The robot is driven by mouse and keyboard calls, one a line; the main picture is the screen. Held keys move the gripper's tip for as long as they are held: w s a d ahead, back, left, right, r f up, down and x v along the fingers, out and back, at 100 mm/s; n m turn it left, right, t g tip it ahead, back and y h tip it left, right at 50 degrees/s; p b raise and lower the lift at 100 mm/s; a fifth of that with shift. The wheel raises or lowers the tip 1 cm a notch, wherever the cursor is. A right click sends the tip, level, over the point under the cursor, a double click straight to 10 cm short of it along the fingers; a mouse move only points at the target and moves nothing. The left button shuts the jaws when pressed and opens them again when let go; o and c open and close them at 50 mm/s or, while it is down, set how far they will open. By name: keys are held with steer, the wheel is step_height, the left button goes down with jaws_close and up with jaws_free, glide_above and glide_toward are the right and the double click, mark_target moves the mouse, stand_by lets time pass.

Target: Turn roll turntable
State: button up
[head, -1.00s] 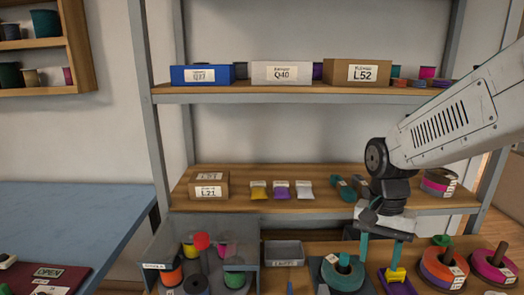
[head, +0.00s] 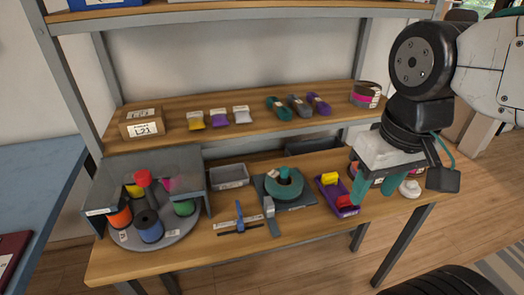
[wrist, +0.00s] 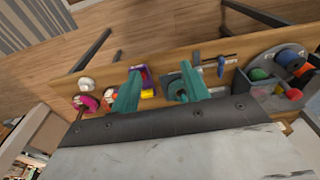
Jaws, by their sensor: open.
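The roll turntable (head: 180,236) is a round grey disc at the left end of the wooden bench, partly under a grey hood (head: 125,180). It carries several rolls: orange, blue, green, yellow and pink, and a red knob (head: 143,177) stands on a post near its middle. In the wrist view the turntable (wrist: 270,88) is at the far right. My gripper (head: 373,190) is above the right part of the bench, well to the right of the turntable. Its teal fingers, also in the wrist view (wrist: 158,92), are apart with nothing between them.
A grey tray (head: 229,177), a blue tool (head: 239,217), a teal ring on a grey stand (head: 284,186) and a purple bin (head: 337,194) line the bench. The shelf above holds a box (head: 145,122), packets and yarn bundles. Floor is clear in front.

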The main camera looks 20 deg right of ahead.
stand_by(0.4)
steer(key=n+g, duration=0.2)
steer(key=n, duration=1.2)
glide_above(284, 168)
steer(key=f, duration=1.2)
steer(key=shift+s+d+f, duration=0.15)
steer(key=shift+s+f, duration=0.1)
steer(key=shift+s, duration=0.1)
steer(key=shift+w+r+n, duration=0.15)
steer(key=shift+w+n, duration=0.15)
steer(key=shift+n, duration=0.1)
steer(key=shift+n+t, duration=0.3)
steer(key=shift+f, duration=0.55)
step_height(284, 168, down, 7)
steer(key=shift+r, duration=0.15)
